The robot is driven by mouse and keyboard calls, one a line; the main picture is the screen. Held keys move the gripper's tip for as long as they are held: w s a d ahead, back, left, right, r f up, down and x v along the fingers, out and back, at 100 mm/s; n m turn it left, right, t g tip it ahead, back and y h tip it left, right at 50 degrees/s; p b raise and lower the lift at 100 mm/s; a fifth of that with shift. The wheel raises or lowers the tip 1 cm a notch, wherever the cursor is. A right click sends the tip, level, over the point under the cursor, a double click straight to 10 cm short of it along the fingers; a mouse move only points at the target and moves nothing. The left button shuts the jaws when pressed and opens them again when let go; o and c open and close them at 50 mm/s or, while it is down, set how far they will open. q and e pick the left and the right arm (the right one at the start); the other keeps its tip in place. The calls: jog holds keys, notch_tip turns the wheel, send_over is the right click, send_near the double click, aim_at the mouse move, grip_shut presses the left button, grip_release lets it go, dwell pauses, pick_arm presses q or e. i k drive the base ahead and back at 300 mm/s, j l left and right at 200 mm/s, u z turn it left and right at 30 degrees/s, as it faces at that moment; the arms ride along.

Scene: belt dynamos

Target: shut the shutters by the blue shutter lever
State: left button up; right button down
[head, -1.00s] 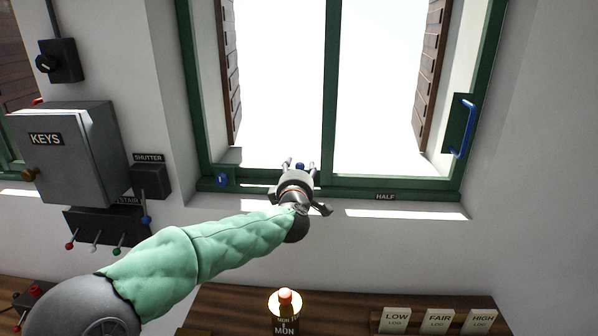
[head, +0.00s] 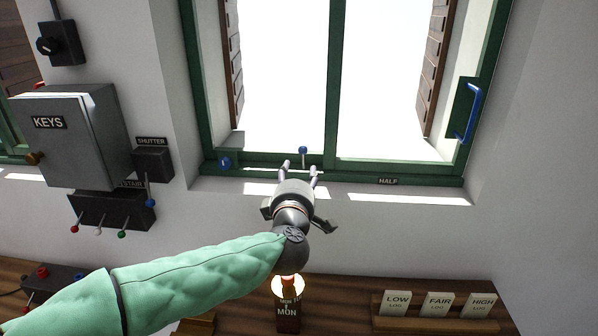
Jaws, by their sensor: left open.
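The shutter box (head: 152,162), labelled SHUTTER, is on the wall left of the window. Its lever, with a blue knob (head: 150,203), hangs down. The brown shutters stand open, the left shutter (head: 233,75) and the right shutter (head: 435,65) at the window's sides. My left gripper (head: 300,170) is open and empty, in front of the window's bottom rail, well right of the shutter lever. Another blue ball on a short stem (head: 302,150) stands at the bottom rail just beyond its fingertips. The right gripper is not in view.
A grey KEYS cabinet (head: 70,138) juts out left of the shutter box, above a stair switch panel (head: 108,210) with several small levers. A blue window handle (head: 473,112) is at right. A glowing MON lamp (head: 287,312) and LOW, FAIR, HIGH cards (head: 439,304) stand below.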

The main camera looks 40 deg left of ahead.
aim_at(151, 203)
jog(key=k+l, duration=0.8)
jog(key=k, duration=0.05)
